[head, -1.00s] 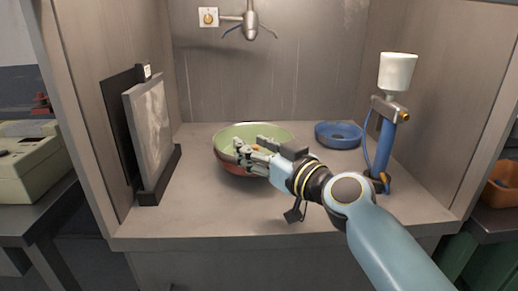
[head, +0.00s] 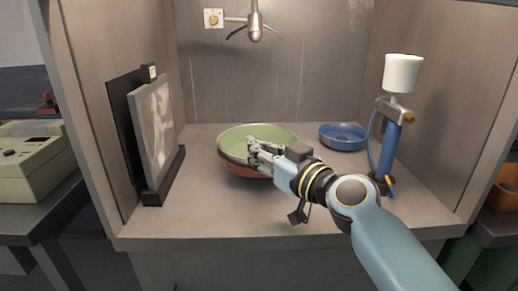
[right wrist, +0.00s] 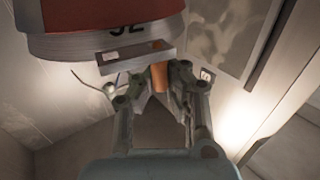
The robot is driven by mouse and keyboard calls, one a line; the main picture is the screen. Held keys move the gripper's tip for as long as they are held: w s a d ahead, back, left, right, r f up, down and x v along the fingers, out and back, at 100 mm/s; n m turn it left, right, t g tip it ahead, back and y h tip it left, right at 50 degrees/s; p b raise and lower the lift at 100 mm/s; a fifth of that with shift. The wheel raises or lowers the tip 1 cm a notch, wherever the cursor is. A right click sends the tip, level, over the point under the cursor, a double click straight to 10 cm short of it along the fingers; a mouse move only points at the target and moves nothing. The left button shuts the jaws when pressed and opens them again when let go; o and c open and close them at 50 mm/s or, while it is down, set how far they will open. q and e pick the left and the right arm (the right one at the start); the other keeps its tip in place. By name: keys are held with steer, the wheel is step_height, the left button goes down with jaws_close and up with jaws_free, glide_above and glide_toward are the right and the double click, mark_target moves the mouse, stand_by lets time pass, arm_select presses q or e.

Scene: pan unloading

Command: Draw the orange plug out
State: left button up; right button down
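There the fingers hide the plug. The pan's red wall (right wrist: 60,16) fills the top left of the wrist view. My left gripper is not in view.
A blue dish (head: 343,137) lies behind to the right. A blue spray gun with a white cup (head: 402,74) stands at the right. A framed panel (head: 156,130) stands at the left. A nozzle (head: 255,28) hangs at the back. The bench's front left is clear.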

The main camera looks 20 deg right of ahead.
steer(key=shift+r+p, duration=0.4)
steer(key=shift+r, duration=0.3)
stand_by(0.5)
steer(key=shift+r+p, duration=1.05)
steer(key=shift+r, duration=0.25)
